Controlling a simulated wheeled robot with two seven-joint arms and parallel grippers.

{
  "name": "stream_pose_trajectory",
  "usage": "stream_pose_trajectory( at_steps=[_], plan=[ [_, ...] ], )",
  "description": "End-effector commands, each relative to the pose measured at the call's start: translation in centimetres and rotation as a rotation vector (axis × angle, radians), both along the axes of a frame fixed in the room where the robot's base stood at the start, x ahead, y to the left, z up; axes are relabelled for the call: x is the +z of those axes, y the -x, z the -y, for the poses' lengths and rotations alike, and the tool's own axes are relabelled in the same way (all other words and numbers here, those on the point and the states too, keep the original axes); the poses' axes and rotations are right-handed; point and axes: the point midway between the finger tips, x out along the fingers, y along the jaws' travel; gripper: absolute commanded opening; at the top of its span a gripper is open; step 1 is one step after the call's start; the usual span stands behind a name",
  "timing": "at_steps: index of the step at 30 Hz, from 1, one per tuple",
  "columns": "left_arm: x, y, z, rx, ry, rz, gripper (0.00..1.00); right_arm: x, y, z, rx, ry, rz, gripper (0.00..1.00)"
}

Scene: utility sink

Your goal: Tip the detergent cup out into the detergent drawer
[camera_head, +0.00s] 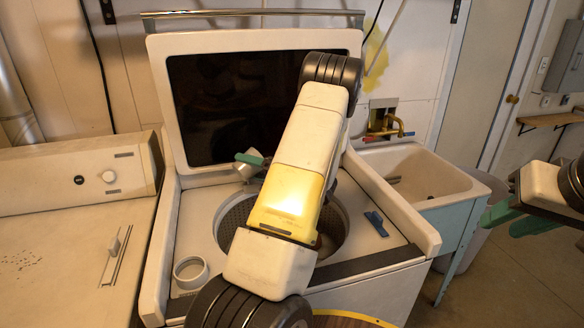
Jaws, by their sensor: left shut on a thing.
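A top-load washer (420,235) stands with its lid up. A round white cup-like fitting (190,270) sits at the left front of its top deck; I take it as the detergent drawer. My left arm crosses the washer and hides much of the tub. One green finger of my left gripper (251,159) shows above the tub's back left. It is shut on a small pale thing, likely the detergent cup (246,171), mostly hidden and seemingly tilted. Its contents cannot be seen. My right gripper (514,217) is at the right edge, with green fingers apart and nothing between them.
The raised lid (160,95) stands behind the tub. A blue object (376,223) lies on the right deck. A utility sink (420,180) with a brass tap (388,125) is to the right. A second white machine (70,250) is at left.

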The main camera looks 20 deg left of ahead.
Motion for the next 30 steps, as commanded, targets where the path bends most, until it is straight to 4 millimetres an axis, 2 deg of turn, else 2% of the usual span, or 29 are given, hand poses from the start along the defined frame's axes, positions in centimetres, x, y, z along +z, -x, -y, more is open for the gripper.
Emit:
stream_pose_trajectory(
  at_steps=[2, 5, 8, 12, 21, 30],
  plan=[
    [-0.5, 0.2, -0.1, 0.005, 0.043, 0.085, 0.23, 0.0, 0.0, 0.0, 0.0, 0.0, 0.0, 0.32],
    [0.5, 0.2, 0.0, 0.002, 0.112, 0.232, 0.23, 0.0, 0.0, 0.0, 0.0, 0.0, 0.0, 0.32],
    [-0.8, 0.3, 0.0, 0.006, 0.17, 0.342, 0.23, 0.0, 0.0, 0.0, 0.0, 0.0, 0.001, 0.32],
    [-0.1, 1.0, -0.4, 0.011, 0.253, 0.514, 0.23, 0.0, 0.0, 0.0, 0.0, 0.0, 0.0, 0.32],
    [-0.9, 3.3, -1.5, 0.016, 0.395, 0.8, 0.23, 0.0, 0.0, 0.0, 0.0, 0.0, 0.0, 0.32],
    [-1.5, 4.5, -2.1, 0.017, 0.488, 0.997, 0.23, 0.0, 0.0, 0.0, 0.0, 0.0, 0.0, 0.32]
  ],
)
